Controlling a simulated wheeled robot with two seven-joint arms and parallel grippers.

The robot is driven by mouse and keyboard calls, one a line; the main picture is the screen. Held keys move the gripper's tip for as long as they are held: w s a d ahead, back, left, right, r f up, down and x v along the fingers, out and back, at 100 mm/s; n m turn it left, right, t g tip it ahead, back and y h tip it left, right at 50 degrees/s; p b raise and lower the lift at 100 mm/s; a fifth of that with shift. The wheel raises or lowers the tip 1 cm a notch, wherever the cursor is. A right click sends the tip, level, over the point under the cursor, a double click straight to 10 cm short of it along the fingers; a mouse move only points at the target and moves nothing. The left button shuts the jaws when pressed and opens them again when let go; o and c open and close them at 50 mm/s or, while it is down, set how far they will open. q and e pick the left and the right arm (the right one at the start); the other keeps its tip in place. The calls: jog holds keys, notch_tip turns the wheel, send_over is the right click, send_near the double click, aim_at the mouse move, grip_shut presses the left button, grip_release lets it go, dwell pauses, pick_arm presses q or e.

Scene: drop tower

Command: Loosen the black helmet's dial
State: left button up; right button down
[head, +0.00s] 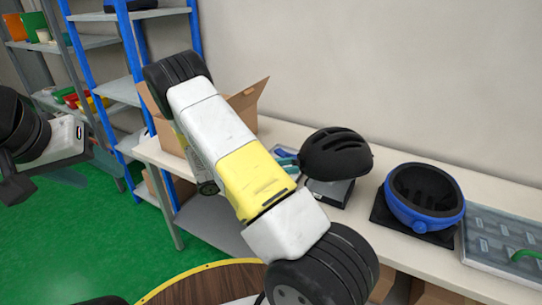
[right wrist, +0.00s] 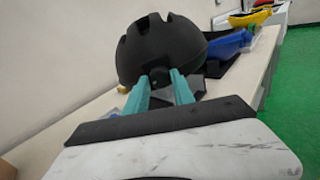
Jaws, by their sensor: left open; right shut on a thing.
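The black helmet (head: 337,154) sits on a dark stand on the table in the head view, partly behind my right arm. In the right wrist view the helmet (right wrist: 160,48) fills the upper middle. My right gripper (right wrist: 162,90) has its teal fingers shut on a small dark piece at the helmet's lower edge, which looks like the dial (right wrist: 160,77). The fingers hide most of it, so its setting cannot be told. My left gripper (head: 84,168) is open and empty over the green floor at the left, far from the helmet.
A blue helmet (head: 424,199) stands on a black base right of the black one. A grey tray (head: 500,248) lies at the far right. A cardboard box (head: 247,101) stands behind my right arm. Blue-framed shelves (head: 130,48) stand at the left.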

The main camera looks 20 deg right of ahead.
jog(key=shift+n, duration=8.3)
jog(key=c, duration=1.1)
grip_release()
jog(key=shift+o, duration=0.2)
jog(key=shift+a, duration=0.15)
